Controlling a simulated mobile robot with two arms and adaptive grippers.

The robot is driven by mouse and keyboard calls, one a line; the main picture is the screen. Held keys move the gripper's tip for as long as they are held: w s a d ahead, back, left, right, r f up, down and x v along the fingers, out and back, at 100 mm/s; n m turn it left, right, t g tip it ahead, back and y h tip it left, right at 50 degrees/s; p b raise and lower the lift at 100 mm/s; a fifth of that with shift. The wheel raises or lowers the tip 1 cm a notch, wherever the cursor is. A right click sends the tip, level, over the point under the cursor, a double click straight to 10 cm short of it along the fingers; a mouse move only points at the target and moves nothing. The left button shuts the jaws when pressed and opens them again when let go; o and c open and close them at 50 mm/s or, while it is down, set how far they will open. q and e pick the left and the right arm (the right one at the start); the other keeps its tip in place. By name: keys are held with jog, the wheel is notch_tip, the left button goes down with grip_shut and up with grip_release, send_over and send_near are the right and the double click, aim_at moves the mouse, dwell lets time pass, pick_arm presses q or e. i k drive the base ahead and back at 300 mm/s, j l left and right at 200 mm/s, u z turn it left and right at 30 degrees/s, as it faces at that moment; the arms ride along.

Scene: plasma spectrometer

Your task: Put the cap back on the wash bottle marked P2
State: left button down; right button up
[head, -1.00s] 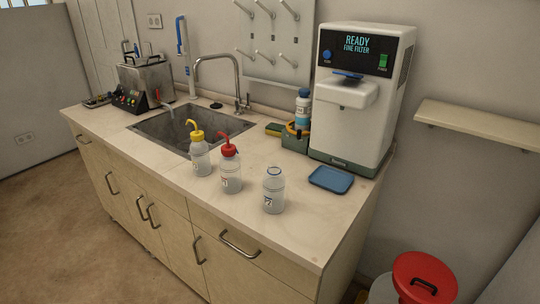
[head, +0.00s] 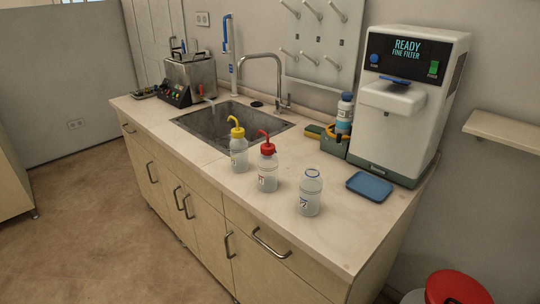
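An uncapped, clear wash bottle (head: 309,194) with a blue ring at its open neck stands upright near the front of the counter. Its small label seems to end in a 2, but I cannot read it surely. A bottle with a red spout cap (head: 267,168) and one with a yellow spout cap (head: 238,150) stand to its left. I see no loose spout cap. Neither of my grippers is in view.
A blue tray (head: 369,187) lies empty right of the open bottle. Behind are a sink (head: 220,125), a green caddy (head: 333,144) holding a blue-capped bottle (head: 344,106), and a white dispenser (head: 412,105) reading READY FINE FILTER. A red-lidded bin (head: 458,288) stands at lower right.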

aim_at(312, 183)
jog(key=i+j+z, duration=0.15)
jog(key=z, duration=0.6)
jog(key=i+j+z, duration=0.25)
jog(key=j, duration=0.35)
jog(key=j+z, duration=0.25)
jog(key=j, duration=0.3)
jog(key=j+z, duration=0.25)
jog(key=j, duration=0.85)
jog(key=i+j, duration=0.15)
jog(key=j, duration=0.3)
